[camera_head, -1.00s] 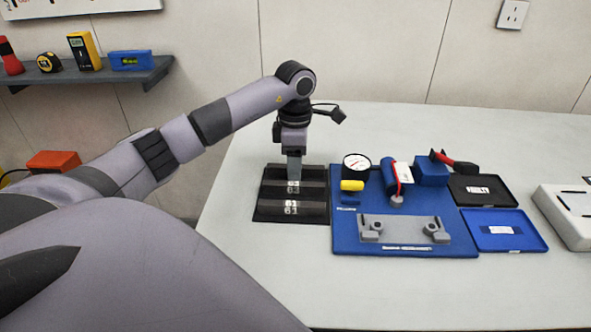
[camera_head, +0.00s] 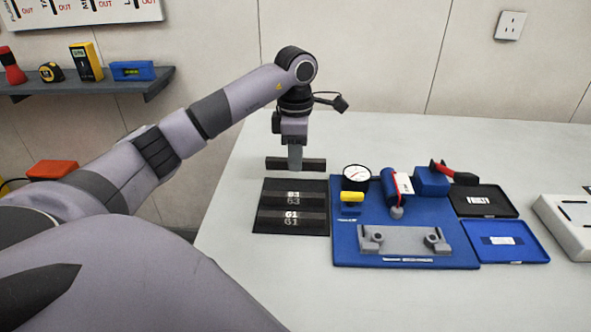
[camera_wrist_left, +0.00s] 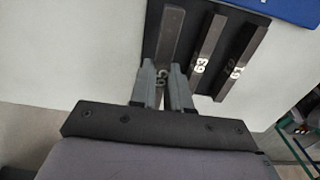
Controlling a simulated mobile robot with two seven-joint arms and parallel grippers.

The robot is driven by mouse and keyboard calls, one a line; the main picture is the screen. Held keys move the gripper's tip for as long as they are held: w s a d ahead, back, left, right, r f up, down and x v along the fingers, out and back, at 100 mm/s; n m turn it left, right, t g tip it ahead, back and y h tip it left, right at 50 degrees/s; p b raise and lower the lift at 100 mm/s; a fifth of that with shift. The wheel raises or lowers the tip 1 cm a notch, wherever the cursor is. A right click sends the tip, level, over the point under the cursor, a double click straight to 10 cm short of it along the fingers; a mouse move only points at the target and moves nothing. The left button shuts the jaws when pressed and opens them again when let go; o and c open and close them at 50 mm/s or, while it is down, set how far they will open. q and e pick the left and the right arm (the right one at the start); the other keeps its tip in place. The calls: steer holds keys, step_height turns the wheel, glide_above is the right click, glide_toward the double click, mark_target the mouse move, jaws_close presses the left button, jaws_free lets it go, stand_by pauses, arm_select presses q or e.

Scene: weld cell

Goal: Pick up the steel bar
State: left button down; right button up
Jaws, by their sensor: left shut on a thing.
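A dark steel bar (camera_head: 315,164) is held level in my left gripper (camera_head: 295,165), whose fingers are shut on it near its middle. The bar appears raised above the black bar rack (camera_head: 261,229), towards its back edge. In the left wrist view the held bar (camera_wrist_left: 169,38) runs between the two fingers (camera_wrist_left: 161,86), with a white marking partly hidden by them. My right gripper is not in view.
Right of the rack, a blue board (camera_head: 405,216) carries a grey fixture (camera_head: 404,241), a dial gauge (camera_head: 356,172) and other tools. A black tray (camera_head: 500,209) and a blue tray (camera_head: 530,256) lie beyond it. The table behind the held bar is clear.

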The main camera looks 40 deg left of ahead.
arm_select(q)
step_height(320, 180, up, 15)
steer(key=p, duration=0.4)
